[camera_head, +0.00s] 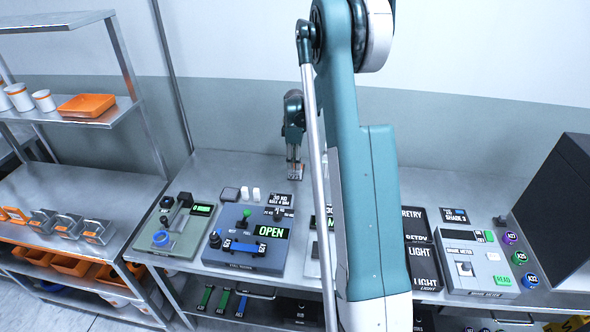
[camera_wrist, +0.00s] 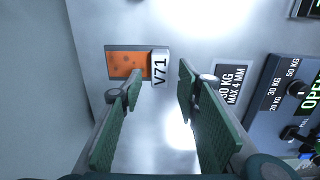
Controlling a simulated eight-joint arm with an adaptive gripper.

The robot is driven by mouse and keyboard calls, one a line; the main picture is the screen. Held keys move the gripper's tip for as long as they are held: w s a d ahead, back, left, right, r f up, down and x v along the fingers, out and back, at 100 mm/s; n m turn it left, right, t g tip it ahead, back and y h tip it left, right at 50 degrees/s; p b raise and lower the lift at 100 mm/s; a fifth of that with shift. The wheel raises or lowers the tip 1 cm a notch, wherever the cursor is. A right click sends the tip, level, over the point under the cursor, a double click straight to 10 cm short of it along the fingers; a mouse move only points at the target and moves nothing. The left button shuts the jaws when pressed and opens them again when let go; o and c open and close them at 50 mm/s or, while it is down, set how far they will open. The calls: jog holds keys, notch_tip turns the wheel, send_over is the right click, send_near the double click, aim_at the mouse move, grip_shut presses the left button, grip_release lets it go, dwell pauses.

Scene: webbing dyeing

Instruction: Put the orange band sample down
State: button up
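The orange band sample (camera_wrist: 122,65) appears to lie flat on the steel tabletop in the wrist view, just beyond my left finger. A white tag reading V71 (camera_wrist: 160,68) sits at its right end, ahead of the gap between the fingers. My gripper (camera_wrist: 160,88) is open, with its green pads apart and nothing between them. In the head view my gripper (camera_head: 294,174) points down low over the back of the bench, and I cannot make out the sample there.
A black weight-limit placard (camera_wrist: 232,84) lies right of my gripper. Further right is a blue device (camera_head: 246,238) with a green OPEN display (camera_head: 271,232). Small white pieces (camera_head: 250,194) stand left of the placard. My own arm hides the middle of the bench (camera_head: 400,176).

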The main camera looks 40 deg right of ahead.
notch_tip(320, 180, up, 7)
jog(key=shift+f, duration=0.15)
dwell(0.6)
jog(key=s+a+r+m+t, duration=0.2)
jog(key=s+a+r, duration=0.5)
jog(key=a+r, duration=0.4)
jog(key=s+a+r+m+t, duration=0.1)
jog(key=s+a+r+m, duration=0.1)
jog(key=s+a+r, duration=0.85)
jog(key=s+a+f+m+t, duration=0.3)
jog(key=s+a+m+t, duration=0.1)
jog(key=s+a, duration=1.5)
jog(key=shift+s+a+m, duration=0.25)
jog(key=shift+s+m, duration=0.25)
jog(key=shift+s, duration=0.1)
